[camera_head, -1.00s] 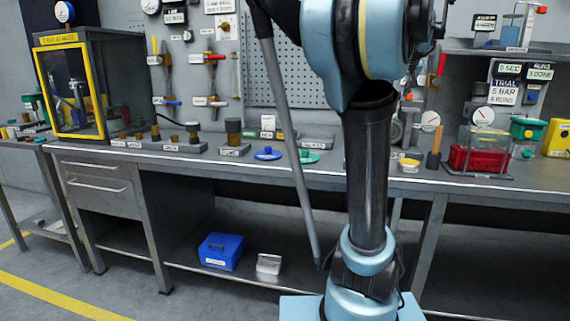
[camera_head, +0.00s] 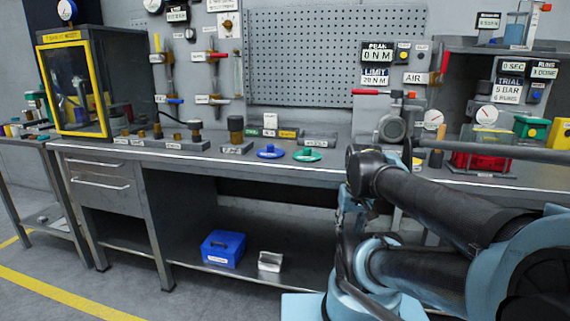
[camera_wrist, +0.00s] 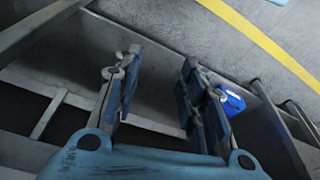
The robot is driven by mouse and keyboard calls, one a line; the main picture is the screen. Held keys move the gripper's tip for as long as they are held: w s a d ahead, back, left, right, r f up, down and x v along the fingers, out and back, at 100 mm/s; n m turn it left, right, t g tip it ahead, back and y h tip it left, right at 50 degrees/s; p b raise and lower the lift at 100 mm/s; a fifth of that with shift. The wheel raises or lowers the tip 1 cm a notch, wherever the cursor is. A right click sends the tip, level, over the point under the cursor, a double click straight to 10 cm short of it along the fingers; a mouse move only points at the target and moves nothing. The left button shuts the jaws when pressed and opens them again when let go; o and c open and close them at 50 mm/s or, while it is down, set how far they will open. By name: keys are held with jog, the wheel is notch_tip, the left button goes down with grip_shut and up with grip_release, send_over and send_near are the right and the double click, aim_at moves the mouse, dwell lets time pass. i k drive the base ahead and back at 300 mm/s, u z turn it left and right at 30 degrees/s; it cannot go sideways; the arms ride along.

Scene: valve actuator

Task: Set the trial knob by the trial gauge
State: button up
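The trial panel (camera_head: 509,88) is at the right of the head view and reads "TRIAL 5 BAR 6 RUNS". A round white gauge (camera_head: 487,115) stands below and left of it, above a red base (camera_head: 474,161) on the bench. Another round gauge (camera_head: 432,119) is further left. Their needles are too small to read. A small blue knob or button (camera_head: 536,96) is on the trial panel; I cannot tell which part is the trial knob. My gripper (camera_wrist: 160,68) is open and empty in the wrist view, above the floor and lower shelf. It does not show in the head view.
My arm crosses the lower right, covering part of the bench (camera_head: 330,167). A yellow-framed cabinet (camera_head: 40,95) stands at left. Blue (camera_head: 268,152) and green (camera_head: 307,155) discs lie mid-bench. A blue box (camera_head: 222,249) is on the lower shelf, also in the wrist view (camera_wrist: 232,102).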

aim_at(483, 87)
jog(key=z, duration=1.25)
